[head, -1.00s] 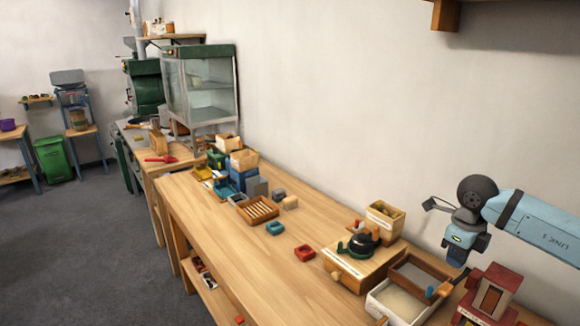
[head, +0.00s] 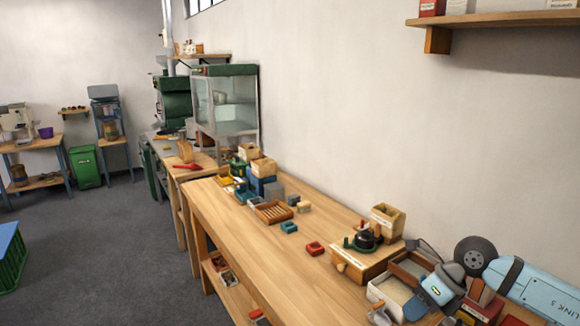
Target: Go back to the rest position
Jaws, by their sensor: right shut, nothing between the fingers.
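My right arm comes in at the lower right. Its gripper (head: 381,315) is shut and empty, low in the picture, in front of the white tray (head: 377,292) at the near end of the wooden bench (head: 250,252). The wrist hides part of that tray and of the red and wooden box (head: 480,296) behind it. My left gripper is out of the view.
A wooden box with a black-topped device (head: 366,240) and an open wooden bin (head: 388,218) stand beside the trays. A red dish (head: 315,248), a blue dish (head: 289,227) and a slatted tray (head: 273,212) lie farther along. A wall shelf (head: 490,22) juts out at the upper right.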

